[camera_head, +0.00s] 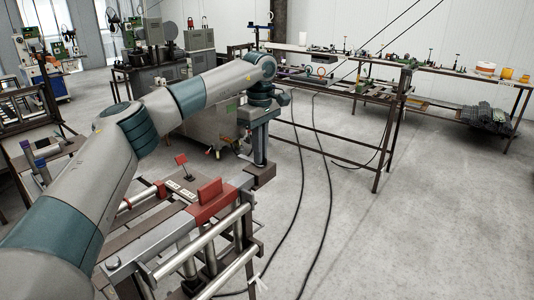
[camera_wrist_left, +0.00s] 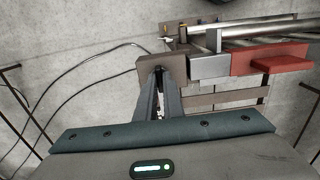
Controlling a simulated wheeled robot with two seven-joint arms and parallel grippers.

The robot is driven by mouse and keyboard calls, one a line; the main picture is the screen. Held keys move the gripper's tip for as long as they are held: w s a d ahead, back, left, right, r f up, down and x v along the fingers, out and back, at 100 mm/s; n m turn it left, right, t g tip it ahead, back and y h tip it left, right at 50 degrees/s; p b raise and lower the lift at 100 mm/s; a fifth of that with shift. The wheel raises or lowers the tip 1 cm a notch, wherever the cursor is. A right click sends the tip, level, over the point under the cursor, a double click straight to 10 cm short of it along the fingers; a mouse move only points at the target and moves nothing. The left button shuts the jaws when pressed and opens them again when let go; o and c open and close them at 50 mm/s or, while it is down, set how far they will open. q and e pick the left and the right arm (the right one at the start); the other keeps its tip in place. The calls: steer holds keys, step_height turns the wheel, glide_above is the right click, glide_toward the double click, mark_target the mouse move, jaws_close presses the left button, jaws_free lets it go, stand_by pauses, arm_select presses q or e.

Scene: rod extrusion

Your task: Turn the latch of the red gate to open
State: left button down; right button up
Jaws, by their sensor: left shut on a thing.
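The red gate (camera_head: 210,203) is a red block with a raised red plate on top of the machine frame, low in the head view. It also shows at the right in the left wrist view (camera_wrist_left: 268,60). A grey metal piece (camera_wrist_left: 208,67) joins it to a brown end block (camera_wrist_left: 140,64), apparently the latch; this block also shows in the head view (camera_head: 260,178). My left gripper (camera_head: 261,163) reaches down over the frame's far right end. Its fingers (camera_wrist_left: 159,73) are shut on the brown block's edge. My right gripper is not in view.
Metal rails (camera_head: 188,250) run along the frame's near side. A small red flag-like lever (camera_head: 181,160) stands behind the gate. Black cables (camera_head: 327,215) cross the floor. A long workbench (camera_head: 395,80) stands behind; the right floor is clear.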

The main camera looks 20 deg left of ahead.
arm_select(q)
steer(key=shift+r, duration=0.1)
steer(key=c, duration=1.9)
jaws_free()
steer(key=shift+o, duration=0.2)
steer(key=shift+r, duration=0.1)
steer(key=shift+w+r+b, duration=0.1)
steer(key=shift+r+b, duration=0.3)
steer(key=shift+r, duration=0.2)
step_height(320, 180, up, 16)
steer(key=b, duration=0.1)
steer(key=shift+b, duration=0.4)
steer(key=shift+d+f, duration=0.1)
